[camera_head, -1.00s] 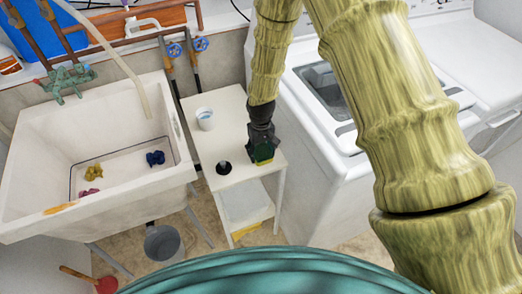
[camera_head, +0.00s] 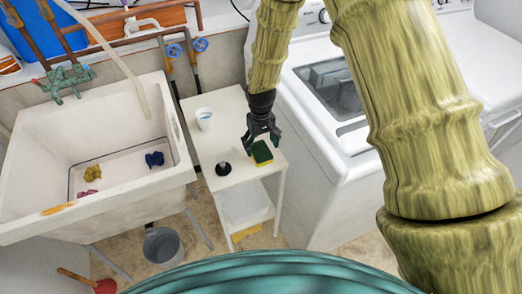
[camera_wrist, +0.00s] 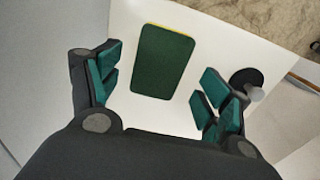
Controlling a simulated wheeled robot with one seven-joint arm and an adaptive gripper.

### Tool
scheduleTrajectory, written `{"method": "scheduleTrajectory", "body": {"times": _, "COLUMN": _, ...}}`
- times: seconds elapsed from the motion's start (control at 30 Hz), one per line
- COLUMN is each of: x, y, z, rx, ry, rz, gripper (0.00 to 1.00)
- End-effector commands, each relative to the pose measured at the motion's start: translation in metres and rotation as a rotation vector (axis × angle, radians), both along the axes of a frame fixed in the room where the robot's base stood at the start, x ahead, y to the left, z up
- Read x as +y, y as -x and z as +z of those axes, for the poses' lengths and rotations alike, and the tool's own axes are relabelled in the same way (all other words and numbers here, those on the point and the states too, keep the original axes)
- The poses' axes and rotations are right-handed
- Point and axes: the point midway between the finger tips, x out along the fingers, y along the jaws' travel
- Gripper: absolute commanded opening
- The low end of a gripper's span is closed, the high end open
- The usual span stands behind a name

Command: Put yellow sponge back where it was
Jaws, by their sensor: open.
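The sponge (camera_head: 261,153), with a dark green top and a yellow edge, lies flat on the small white table (camera_head: 232,131). It also shows in the wrist view (camera_wrist: 163,62), with its yellow edge along the top. My gripper (camera_head: 263,137) is open and empty, just above and behind the sponge in the head view. In the wrist view, its fingers (camera_wrist: 160,92) are spread apart, with the sponge beyond them and clear of both.
A white cup (camera_head: 204,119) and a small black object (camera_head: 223,169) stand on the table. A yellow item (camera_head: 246,231) is on the lower shelf. The sink (camera_head: 120,205) is at left with several small coloured items; a white washer (camera_head: 340,150) is at right.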

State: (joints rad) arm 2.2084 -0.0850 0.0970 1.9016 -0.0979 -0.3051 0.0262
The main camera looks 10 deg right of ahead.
Motion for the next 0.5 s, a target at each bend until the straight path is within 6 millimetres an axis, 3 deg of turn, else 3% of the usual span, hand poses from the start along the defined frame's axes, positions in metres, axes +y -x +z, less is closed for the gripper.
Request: {"method": "scheduleTrajectory", "body": {"times": 0.5, "x": 0.000, "y": 0.000, "z": 0.063, "rx": -0.001, "ry": -0.001, "rz": -0.001, "gripper": 0.78}}
